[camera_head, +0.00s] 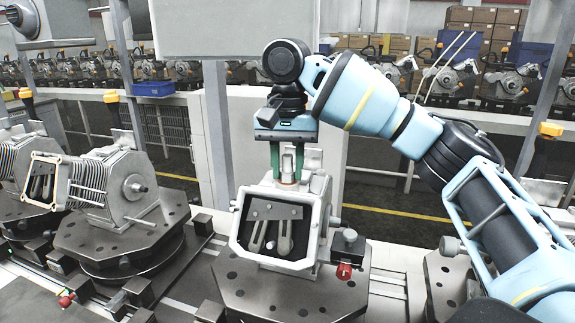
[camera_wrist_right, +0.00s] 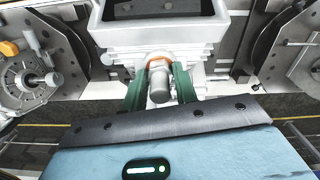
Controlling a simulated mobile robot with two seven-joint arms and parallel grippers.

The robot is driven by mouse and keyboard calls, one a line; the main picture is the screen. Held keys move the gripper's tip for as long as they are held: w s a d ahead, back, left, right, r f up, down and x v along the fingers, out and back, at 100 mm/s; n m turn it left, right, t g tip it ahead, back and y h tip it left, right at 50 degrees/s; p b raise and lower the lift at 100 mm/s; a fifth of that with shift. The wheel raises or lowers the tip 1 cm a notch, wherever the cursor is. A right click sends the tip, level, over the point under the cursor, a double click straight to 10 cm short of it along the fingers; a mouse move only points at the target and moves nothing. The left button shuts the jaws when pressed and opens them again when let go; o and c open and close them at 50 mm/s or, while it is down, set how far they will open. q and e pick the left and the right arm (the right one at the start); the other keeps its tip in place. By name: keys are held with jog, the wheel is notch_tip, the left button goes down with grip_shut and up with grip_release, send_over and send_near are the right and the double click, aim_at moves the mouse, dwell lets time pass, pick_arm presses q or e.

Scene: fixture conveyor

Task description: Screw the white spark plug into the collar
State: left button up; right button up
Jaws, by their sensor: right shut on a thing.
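My right gripper (camera_head: 287,172) points straight down over the middle engine housing (camera_head: 312,238), its green fingers shut on the white spark plug (camera_head: 288,160). In the right wrist view, the fingers (camera_wrist_right: 160,78) stand on either side of the plug (camera_wrist_right: 159,86), which looks grey there. The collar (camera_head: 287,184) shows as a thin orange ring on top of the housing, just under the fingertips. It also shows as an orange arc in the right wrist view (camera_wrist_right: 157,59). The plug's lower end is hidden, so its depth in the collar cannot be told. My left gripper is out of view.
The housing stands on a dark fixture plate (camera_head: 240,291) with a red-tipped clamp (camera_head: 344,271) at its right. A second engine (camera_head: 118,187) on its fixture stands to the left. A grey post (camera_head: 217,133) rises close behind, left of the gripper. Engines line the back.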

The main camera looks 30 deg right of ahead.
aim_at(287, 155)
dwell(0.3)
jog(key=m, duration=1)
jog(key=o, duration=1)
jog(key=shift+o, duration=0.2)
jog(key=shift+r, duration=3.9)
